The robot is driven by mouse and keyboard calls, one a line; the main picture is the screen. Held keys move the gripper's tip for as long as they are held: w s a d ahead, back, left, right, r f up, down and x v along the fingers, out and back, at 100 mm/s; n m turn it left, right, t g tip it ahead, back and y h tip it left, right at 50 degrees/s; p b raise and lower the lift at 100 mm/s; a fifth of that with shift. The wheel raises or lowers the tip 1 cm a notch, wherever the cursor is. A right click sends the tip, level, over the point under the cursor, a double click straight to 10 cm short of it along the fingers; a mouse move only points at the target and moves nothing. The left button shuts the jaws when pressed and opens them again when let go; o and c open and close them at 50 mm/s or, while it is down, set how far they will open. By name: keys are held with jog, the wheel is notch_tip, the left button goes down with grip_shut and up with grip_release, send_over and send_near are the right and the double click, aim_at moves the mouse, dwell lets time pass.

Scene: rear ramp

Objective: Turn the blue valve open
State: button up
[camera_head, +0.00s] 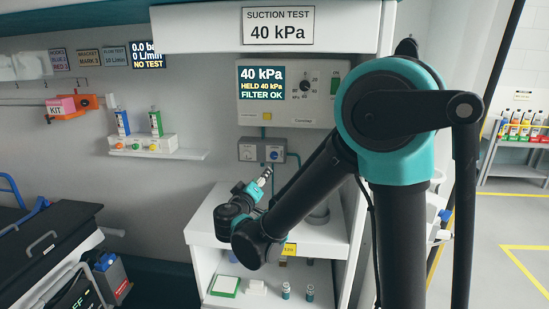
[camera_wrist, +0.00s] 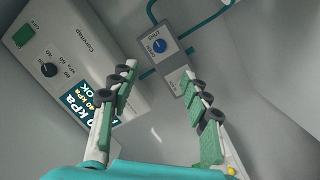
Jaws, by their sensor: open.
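The blue valve (camera_wrist: 159,46) is a small round blue knob on a grey wall box (camera_wrist: 172,62) with teal pipes. In the wrist view it lies beyond my open fingertips and apart from them. In the head view the box (camera_head: 246,142) is on the wall below the suction unit, and a blue knob (camera_head: 274,155) shows on its right half. My gripper (camera_head: 265,175) is just below the box there. In the wrist view my gripper (camera_wrist: 160,76) is open and empty, its right finger overlapping the box's lower end.
The suction unit (camera_head: 290,97) is above the box; its screen reads 40 kPa, held, filter OK. A white cabinet (camera_head: 325,238) with shelves stands below. A small wall shelf (camera_head: 180,154) with bottles is to the left. A stretcher (camera_head: 50,245) is at the lower left.

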send_near(273, 156)
jog(key=w, duration=0.2)
jog(key=w+d, duration=0.1)
jog(key=w, duration=0.5)
jog(key=shift+w+d, duration=0.2)
jog(key=shift+w, duration=0.05)
grip_shut()
